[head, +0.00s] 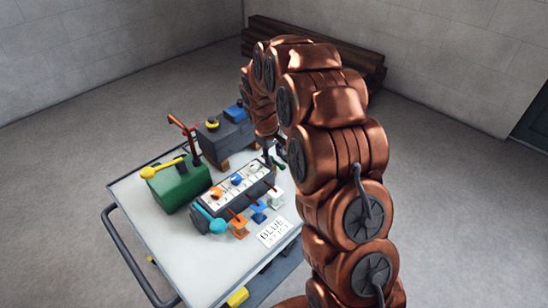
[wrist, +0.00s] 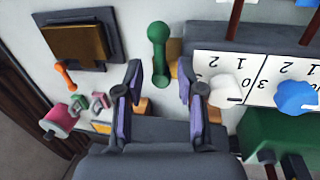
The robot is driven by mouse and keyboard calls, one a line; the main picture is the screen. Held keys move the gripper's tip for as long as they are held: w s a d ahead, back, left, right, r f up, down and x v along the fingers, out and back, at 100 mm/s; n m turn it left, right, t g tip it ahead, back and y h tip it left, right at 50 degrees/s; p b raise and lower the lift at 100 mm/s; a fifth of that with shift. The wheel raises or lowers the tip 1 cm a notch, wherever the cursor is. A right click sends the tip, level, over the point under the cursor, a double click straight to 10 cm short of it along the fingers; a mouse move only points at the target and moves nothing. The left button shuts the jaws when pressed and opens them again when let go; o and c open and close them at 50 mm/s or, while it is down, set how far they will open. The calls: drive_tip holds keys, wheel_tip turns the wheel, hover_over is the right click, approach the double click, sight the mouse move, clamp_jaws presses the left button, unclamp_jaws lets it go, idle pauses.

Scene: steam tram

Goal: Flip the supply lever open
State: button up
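No label in view names the supply lever. A green handle with rounded ends (wrist: 158,52) lies ahead of my gripper (wrist: 160,76) in the wrist view, in line with the gap between the fingers. My gripper is open, its purple-padded fingers apart; I cannot tell whether they touch the handle. In the head view a small green part (head: 277,162) shows at the right end of the numbered panel (head: 226,197), just by my gripper (head: 270,143), which my arm partly hides. A red lever (head: 183,128) and a yellow-handled lever (head: 165,167) stand farther left.
The cart top (head: 165,235) also carries a green box (head: 183,188), a dark grey box (head: 225,138), orange, blue and white small levers and a sign (head: 272,233). The wrist view shows white (wrist: 225,88) and blue (wrist: 296,96) knobs close right, and a brass-coloured plate (wrist: 75,43).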

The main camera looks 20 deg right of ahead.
sight(269, 168)
wheel_tip(269, 168, up, 11)
drive_tip(key=a, duration=0.2)
drive_tip(key=shift+s, duration=0.4)
drive_tip(key=shift+f, duration=0.1)
drive_tip(key=s+a+r+m+g+y, duration=0.1)
drive_tip(key=s+a, duration=0.1)
drive_tip(key=s, duration=1.2)
drive_tip(key=s+a+r+m+g, duration=0.1)
drive_tip(key=s+a+m, duration=0.15)
drive_tip(key=s, duration=1.05)
drive_tip(key=s+a+r+m+g+y, duration=0.1)
drive_tip(key=s+a+g, duration=0.15)
drive_tip(key=s, duration=1.15)
wheel_tip(269, 168, up, 15)
drive_tip(key=t+p, duration=0.2)
drive_tip(key=p, duration=1.2)
drive_tip(key=shift+w+a, duration=0.25)
drive_tip(key=shift+w, duration=0.05)
drive_tip(key=shift+o, duration=0.4)
